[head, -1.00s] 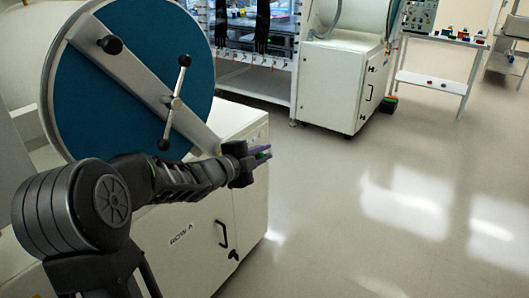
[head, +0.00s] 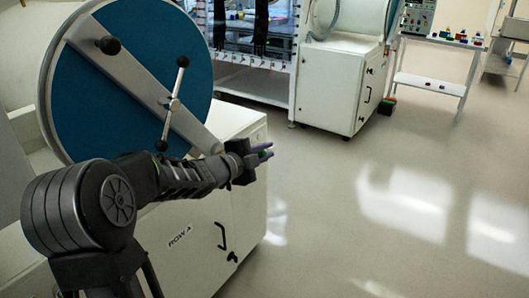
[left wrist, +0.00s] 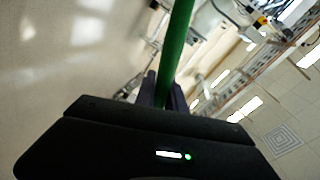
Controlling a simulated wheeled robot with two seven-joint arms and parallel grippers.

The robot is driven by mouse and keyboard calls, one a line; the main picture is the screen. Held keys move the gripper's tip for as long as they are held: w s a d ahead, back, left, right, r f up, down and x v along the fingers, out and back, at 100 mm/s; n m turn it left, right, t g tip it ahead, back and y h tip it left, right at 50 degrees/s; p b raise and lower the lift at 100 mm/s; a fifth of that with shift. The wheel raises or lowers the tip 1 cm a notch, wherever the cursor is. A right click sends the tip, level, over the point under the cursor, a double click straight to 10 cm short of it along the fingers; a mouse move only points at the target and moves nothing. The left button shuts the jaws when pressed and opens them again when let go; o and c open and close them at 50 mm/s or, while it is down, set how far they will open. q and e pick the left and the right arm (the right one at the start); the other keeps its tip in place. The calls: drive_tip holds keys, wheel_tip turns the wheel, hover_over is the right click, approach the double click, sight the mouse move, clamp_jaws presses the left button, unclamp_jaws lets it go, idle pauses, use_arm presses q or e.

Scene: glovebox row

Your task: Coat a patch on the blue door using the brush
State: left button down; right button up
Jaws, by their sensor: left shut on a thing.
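The blue door (head: 120,85) is a large round disc with a pale rim at the left of the head view. A pale diagonal bar and a metal T-handle (head: 173,104) with dark knobs cross its face. My left gripper (head: 264,151) is to the right of the door's lower edge, apart from the blue face. It is shut on a green rod (left wrist: 179,45), which looks like the brush's handle. The rod runs up out of the left wrist view, so the bristles are not seen. In the head view only a small green bit shows between the fingers. My right gripper is not in view.
A white cabinet (head: 195,245) labelled ROW A stands under the door, with a black pull handle. Another white cabinet (head: 335,85) and a glovebox front are at the back. A side table (head: 430,82) carries small items. The floor at right is clear.

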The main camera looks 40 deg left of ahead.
use_arm(q)
drive_tip(key=shift+w, duration=0.55)
drive_tip(key=shift+s, duration=1.4)
drive_tip(key=shift+w, duration=0.1)
drive_tip(key=shift+w, duration=0.75)
